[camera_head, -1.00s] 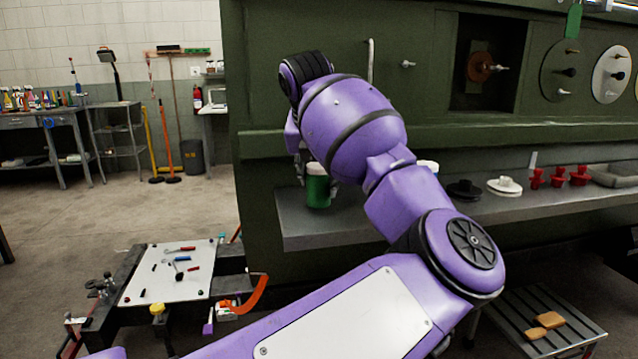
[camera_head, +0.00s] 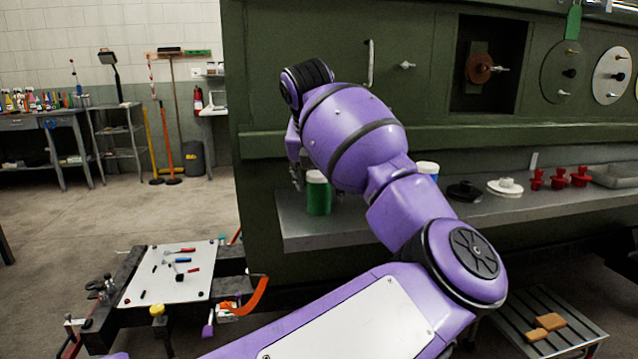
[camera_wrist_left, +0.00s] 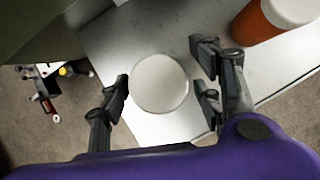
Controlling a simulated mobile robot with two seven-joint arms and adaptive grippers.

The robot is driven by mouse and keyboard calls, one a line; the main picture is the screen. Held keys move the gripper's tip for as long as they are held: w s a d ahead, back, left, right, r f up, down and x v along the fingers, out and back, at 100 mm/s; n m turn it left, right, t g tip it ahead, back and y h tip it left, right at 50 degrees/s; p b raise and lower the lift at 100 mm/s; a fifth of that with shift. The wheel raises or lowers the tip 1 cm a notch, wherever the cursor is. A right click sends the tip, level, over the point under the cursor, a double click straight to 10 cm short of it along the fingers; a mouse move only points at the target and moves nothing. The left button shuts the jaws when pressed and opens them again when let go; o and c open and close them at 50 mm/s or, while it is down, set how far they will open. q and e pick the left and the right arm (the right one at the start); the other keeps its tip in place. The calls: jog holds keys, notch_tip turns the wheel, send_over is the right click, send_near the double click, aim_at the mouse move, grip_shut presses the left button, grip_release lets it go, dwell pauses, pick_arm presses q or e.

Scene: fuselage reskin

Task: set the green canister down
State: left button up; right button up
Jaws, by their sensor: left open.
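The green canister (camera_head: 318,196) with a white lid stands upright on the left part of the grey metal shelf (camera_head: 320,234), partly behind my left wrist. In the left wrist view its round white lid (camera_wrist_left: 159,83) lies between the spread fingers. My left gripper (camera_wrist_left: 166,88) is open, with finger pads apart from the lid on both sides. In the head view the gripper (camera_head: 297,178) is mostly hidden behind my purple wrist. My right gripper is not in view.
An orange container with a white top (camera_wrist_left: 262,20) stands close by on the shelf. A black flanged part (camera_head: 464,191), a white one (camera_head: 505,187) and red knobs (camera_head: 558,178) sit farther right. The shelf's front edge and left end are near the canister.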

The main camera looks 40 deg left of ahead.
pick_arm(q)
jog(key=p+v, duration=0.1)
jog(key=v, duration=1.1)
